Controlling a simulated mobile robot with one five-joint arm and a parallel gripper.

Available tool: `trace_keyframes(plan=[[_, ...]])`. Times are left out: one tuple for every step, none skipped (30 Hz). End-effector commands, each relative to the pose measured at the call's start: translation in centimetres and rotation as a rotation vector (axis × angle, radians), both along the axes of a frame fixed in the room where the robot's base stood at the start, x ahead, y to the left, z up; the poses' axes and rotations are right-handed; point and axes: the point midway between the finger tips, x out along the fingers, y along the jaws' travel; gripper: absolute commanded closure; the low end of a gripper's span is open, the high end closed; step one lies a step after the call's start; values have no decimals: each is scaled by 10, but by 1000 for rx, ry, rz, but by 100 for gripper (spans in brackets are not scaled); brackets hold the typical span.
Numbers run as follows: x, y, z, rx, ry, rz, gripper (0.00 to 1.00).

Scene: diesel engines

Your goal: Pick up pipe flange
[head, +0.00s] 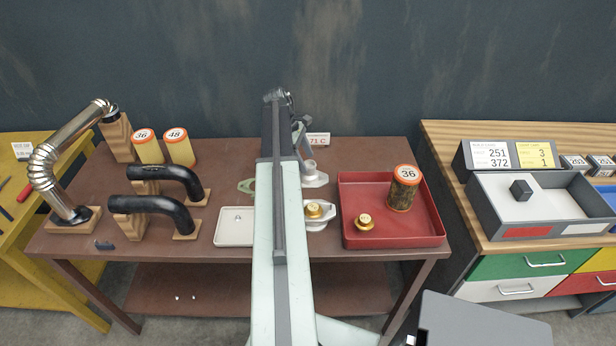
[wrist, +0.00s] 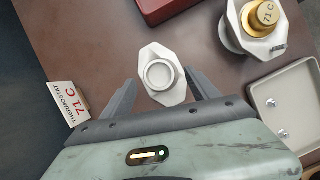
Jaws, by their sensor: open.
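The pipe flange (wrist: 162,72) is a pale grey, roughly octagonal plate with a raised round collar in the wrist view. It lies on the brown table, and in the head view its plate (head: 316,180) shows just right of my arm, near the back of the table. My gripper (wrist: 160,92) is open, its two dark fingers pointing toward the flange, one on each side of its near end. No grip on it shows. I cannot tell the height of the fingers over the table. My arm hides part of the table in the head view.
A similar housing with a brass thermostat (wrist: 265,15) stands close by. A red tray (head: 395,236), a white tray (wrist: 290,102) and a "71 C" thermostat sign (wrist: 66,104) are around the flange. Black pipes (head: 165,212) stand at the left.

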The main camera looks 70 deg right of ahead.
Motion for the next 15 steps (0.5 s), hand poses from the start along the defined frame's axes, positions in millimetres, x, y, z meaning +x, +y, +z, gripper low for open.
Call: trace_keyframes(plan=[[-5, -1, -17, 0, 0, -1, 31], [-7, -1, -23, 0, 0, -1, 31], [-9, -1, -29, 0, 0, 0, 31], [-11, -1, -33, -1, 0, 0, 31], [-12, -2, -36, -1, 0, 1, 31], [-13, -2, -37, -1, 0, 1, 31], [-13, -2, -37, -1, 0, 1, 31], [-14, -2, -36, -1, 0, 1, 31], [-13, -2, -34, 0, 0, 2, 31], [-13, -2, -33, 0, 0, 2, 31], [-13, -2, -33, 0, 0, 2, 31], [-13, -2, -33, 0, 0, 2, 31], [-13, -2, -33, 0, 0, 2, 36], [-13, -2, -33, 0, 0, 2, 45], [-13, -2, -33, 0, 0, 2, 56]])
